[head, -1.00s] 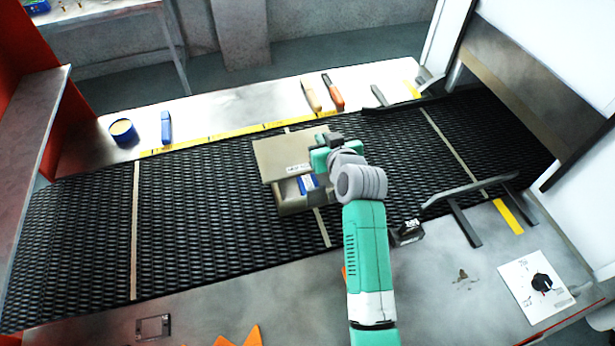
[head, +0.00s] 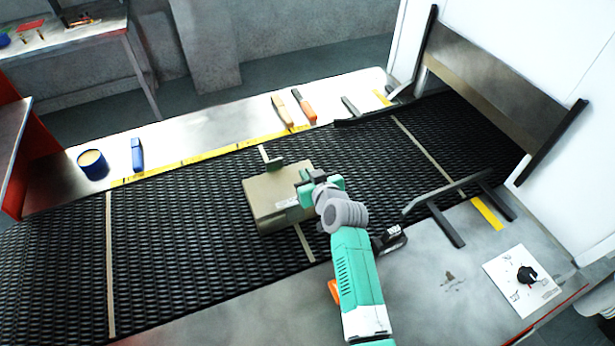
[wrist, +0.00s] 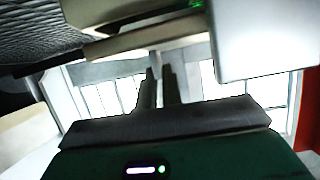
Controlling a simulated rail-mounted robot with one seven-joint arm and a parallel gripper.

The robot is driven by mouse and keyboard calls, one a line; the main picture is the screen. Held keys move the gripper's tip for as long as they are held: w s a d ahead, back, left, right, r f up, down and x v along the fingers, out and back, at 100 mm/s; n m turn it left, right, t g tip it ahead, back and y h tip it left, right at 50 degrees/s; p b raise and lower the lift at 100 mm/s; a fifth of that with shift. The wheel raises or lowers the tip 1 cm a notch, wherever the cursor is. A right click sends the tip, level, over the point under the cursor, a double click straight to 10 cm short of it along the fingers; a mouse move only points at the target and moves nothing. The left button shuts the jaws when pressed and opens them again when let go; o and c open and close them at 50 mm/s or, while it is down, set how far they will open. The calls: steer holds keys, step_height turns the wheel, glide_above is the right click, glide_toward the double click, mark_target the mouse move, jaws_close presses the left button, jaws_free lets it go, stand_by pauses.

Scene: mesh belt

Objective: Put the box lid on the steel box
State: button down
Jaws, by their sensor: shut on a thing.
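The box lid (head: 272,190), a flat khaki panel, lies over the top of the steel box (head: 285,220) on the mesh belt. It looks about level and covers the opening, but I cannot tell whether it is fully seated. My gripper (head: 303,184) is at the lid's right edge, shut on the lid. In the wrist view my dark fingers (wrist: 160,80) are close together, below a pale beige edge (wrist: 145,40). The inside of the box is hidden.
The black mesh belt (head: 170,240) has free room left and right of the box. A small dark block (head: 275,163) shows at the lid's far edge. A blue tin (head: 93,165), blue tool (head: 138,155) and orange-handled tool (head: 304,106) lie on the back ledge. A guide rail (head: 440,193) stands right.

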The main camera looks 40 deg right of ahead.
steer(key=shift+f, duration=0.15)
steer(key=shift+f, duration=0.2)
steer(key=c, duration=1.6)
jaws_free()
steer(key=shift+o, duration=0.2)
steer(key=shift+r, duration=0.4)
steer(key=p+v, duration=0.2)
steer(key=v, duration=1)
steer(key=shift+f, duration=0.25)
